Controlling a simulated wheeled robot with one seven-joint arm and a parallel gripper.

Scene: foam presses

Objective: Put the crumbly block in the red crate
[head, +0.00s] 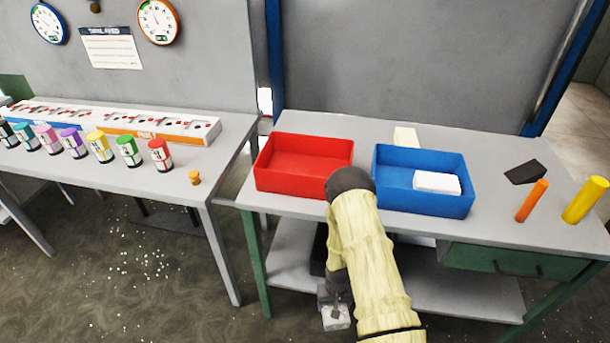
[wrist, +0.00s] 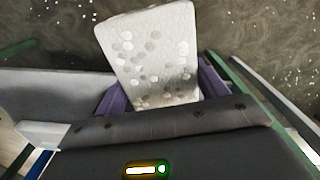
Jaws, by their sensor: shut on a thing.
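My gripper (wrist: 163,92) is shut on a pale, pitted block, the crumbly block (wrist: 150,50), with a purple finger on each side of it in the wrist view. In the head view the block (head: 335,318) hangs low in front of the right table's edge, below the tabletop, and my arm partly covers the gripper. The red crate (head: 276,182) stands on the left part of that table, above and left of the held block. Its visible inside looks empty.
A blue crate (head: 418,198) beside the red one holds a white block (head: 437,182). A cream block (head: 406,137) lies behind it. Pale crumbs dot the floor.

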